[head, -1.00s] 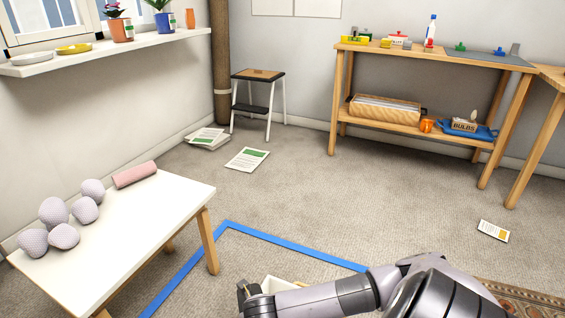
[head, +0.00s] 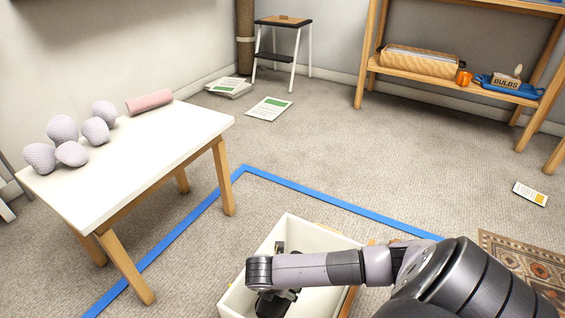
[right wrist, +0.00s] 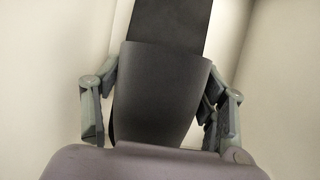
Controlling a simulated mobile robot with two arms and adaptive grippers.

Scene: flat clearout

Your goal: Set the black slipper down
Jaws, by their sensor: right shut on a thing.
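The black slipper (right wrist: 162,85) fills the middle of the right wrist view, between the two fingers of my right gripper (right wrist: 160,118). My right gripper is shut on it. In the head view this gripper (head: 272,303) points down into an open white box (head: 322,241) on the floor. My arm hides much of the box's inside, and dark shapes show there beside the wrist. Pale walls surround the slipper in the wrist view. I cannot tell whether the slipper touches the box's bottom. My left gripper is not in view.
Blue tape (head: 330,201) marks the carpet around the box. A white table (head: 150,150) with several pale knobbly balls and a pink roller (head: 149,102) stands at left. A patterned rug (head: 520,262) lies at right. Open carpet lies beyond the tape.

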